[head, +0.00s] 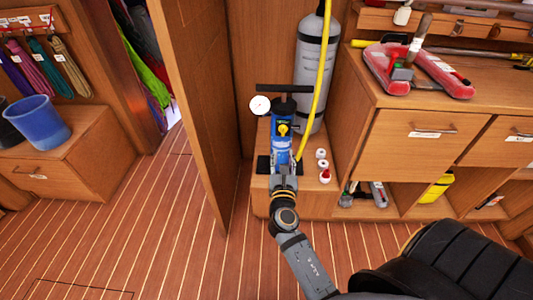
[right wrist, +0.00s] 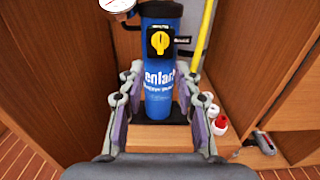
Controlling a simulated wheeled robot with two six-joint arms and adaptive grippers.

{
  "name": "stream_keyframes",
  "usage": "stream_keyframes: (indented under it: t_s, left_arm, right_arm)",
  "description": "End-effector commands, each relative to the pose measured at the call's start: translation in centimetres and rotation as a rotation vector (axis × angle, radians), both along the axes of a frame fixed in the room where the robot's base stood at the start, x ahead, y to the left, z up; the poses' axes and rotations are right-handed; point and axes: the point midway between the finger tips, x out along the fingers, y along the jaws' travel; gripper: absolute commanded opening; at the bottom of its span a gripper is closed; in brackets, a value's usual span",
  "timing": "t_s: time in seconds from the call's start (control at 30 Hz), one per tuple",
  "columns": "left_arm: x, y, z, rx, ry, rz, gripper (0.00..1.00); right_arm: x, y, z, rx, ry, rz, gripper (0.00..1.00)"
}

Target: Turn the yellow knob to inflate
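The blue pump (head: 288,140) stands upright on a low wooden step, with a black T-handle and a round white gauge (head: 260,105) at its upper left. The yellow knob (head: 283,129) is on the pump's front near the top; it also shows in the right wrist view (right wrist: 158,42), with its grip upright. My right gripper (head: 282,166) is in front of the pump, below the knob. In the right wrist view its open fingers (right wrist: 160,85) stand on either side of the blue body, with nothing gripped. My left gripper is not in view.
A grey cylinder (head: 317,60) stands behind the pump, with a yellow hose (head: 319,90) running down beside it. Small white and red fittings (head: 322,165) sit right of the pump. A wooden panel (head: 200,110) rises at the left, and a drawer cabinet (head: 420,130) at the right.

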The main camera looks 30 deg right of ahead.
Motion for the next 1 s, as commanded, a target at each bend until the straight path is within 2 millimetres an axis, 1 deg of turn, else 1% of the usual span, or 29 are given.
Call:
stream_keyframes:
  t_s: [0.07, 0.17, 0.4, 0.5, 0.6, 0.73, 0.97, 1.0]
  left_arm:
    - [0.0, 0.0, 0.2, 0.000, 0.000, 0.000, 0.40]
    - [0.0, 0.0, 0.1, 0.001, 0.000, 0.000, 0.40]
    - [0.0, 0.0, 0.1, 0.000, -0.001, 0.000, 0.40]
    - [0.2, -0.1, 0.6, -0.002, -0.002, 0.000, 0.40]
    - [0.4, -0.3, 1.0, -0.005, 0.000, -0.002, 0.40]
    - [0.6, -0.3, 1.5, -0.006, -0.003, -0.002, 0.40]
    - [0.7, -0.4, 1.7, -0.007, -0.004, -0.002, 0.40]
    - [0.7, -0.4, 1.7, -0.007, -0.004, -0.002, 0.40]
  right_arm:
    - [0.2, -0.1, 0.2, 0.001, -0.001, 0.001, 0.33]
    - [1.2, -0.6, 0.2, 0.000, -0.002, 0.004, 0.33]
    - [5.5, -3.3, 0.1, 0.001, -0.002, 0.003, 0.33]
    - [7.1, -4.3, 0.1, 0.003, -0.002, 0.002, 0.33]
    - [8.2, -4.9, 0.0, 0.005, -0.001, 0.003, 0.33]
    - [8.9, -5.4, 0.0, 0.006, 0.000, 0.002, 0.33]
    - [9.0, -5.4, 0.0, 0.007, 0.000, 0.002, 0.33]
    - [9.0, -5.4, 0.0, 0.007, 0.000, 0.002, 0.32]
